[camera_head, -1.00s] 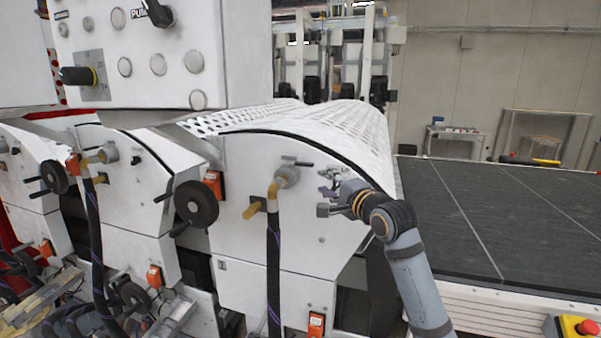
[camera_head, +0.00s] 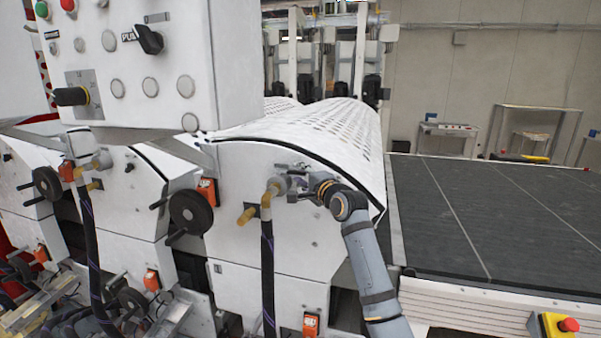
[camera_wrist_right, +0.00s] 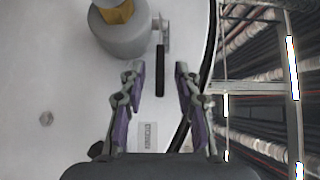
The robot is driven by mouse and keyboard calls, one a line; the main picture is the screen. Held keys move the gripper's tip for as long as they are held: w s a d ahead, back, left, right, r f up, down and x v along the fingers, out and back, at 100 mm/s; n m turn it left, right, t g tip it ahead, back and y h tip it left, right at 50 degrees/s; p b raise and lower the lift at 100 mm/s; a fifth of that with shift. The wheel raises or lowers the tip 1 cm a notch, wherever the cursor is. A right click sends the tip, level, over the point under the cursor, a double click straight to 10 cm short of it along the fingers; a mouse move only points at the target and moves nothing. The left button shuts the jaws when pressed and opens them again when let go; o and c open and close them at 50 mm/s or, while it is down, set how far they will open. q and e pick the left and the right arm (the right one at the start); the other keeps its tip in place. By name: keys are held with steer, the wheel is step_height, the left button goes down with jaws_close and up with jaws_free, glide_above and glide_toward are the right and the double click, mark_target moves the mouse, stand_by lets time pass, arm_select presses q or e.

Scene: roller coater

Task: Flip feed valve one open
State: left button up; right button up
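A grey feed valve (camera_head: 277,186) with a brass elbow and a dark hose sits on the white side panel of the nearest coater unit. In the right wrist view its round grey body (camera_wrist_right: 122,35) is at the upper left, and its thin black lever (camera_wrist_right: 160,78) points toward me. My right gripper (camera_wrist_right: 160,72) is open, with one fingertip on each side of the lever and visible gaps to it. In the head view my right gripper (camera_head: 297,182) is at the valve and partly hides the lever. My left gripper is not in view.
A black handwheel (camera_head: 191,207) and an orange switch (camera_head: 207,190) are left of the valve. A control box (camera_head: 140,70) overhangs at upper left. A similar valve (camera_head: 101,161) is on the neighbouring unit. A dark conveyor (camera_head: 490,215) lies to the right.

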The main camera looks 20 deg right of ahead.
jaws_close()
stand_by(0.3)
